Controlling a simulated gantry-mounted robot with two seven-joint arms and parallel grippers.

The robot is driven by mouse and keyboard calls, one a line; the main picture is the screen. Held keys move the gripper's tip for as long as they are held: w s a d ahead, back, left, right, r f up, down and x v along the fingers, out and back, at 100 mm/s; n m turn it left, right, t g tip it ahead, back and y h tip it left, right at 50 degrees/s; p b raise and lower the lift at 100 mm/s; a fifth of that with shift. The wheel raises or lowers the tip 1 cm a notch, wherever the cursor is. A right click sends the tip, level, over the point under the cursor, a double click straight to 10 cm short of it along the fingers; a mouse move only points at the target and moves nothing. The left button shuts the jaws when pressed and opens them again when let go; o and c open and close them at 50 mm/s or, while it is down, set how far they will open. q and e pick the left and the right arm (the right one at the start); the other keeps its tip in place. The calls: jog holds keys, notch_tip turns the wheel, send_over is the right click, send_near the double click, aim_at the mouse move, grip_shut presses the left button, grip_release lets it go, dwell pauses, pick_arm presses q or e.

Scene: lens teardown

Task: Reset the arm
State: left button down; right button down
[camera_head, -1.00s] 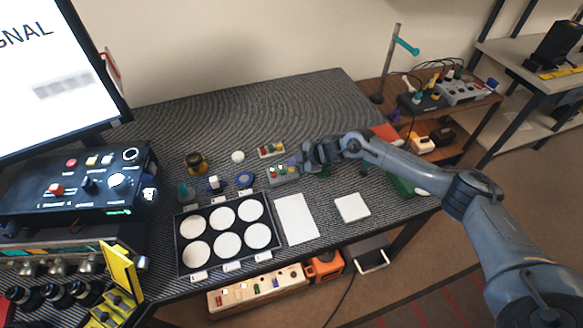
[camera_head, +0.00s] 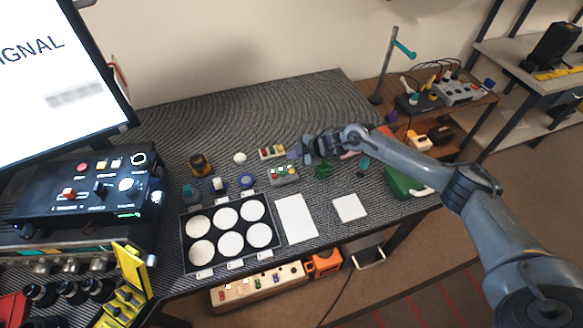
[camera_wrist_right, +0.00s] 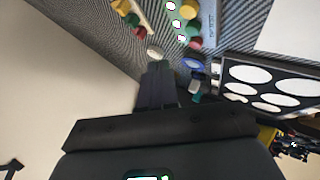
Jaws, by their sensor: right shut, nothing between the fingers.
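My right arm reaches in from the right in the head view, and its gripper (camera_head: 308,150) hovers over the dark ribbed table, near the small button boxes. In the right wrist view the gripper fingers (camera_wrist_right: 158,84) are together with nothing between them. Beyond the fingertips lie a white round piece (camera_wrist_right: 155,52) and a blue ring (camera_wrist_right: 193,63). My left gripper does not show in either view.
A black tray (camera_head: 186,238) with several white discs stands at the table's front. White pads (camera_head: 296,219) lie beside it. A grey button box (camera_head: 284,176) and a green case (camera_head: 405,184) are near the right arm. The table's back is clear.

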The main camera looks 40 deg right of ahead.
jog(key=shift+a, duration=0.1)
dwell(0.6)
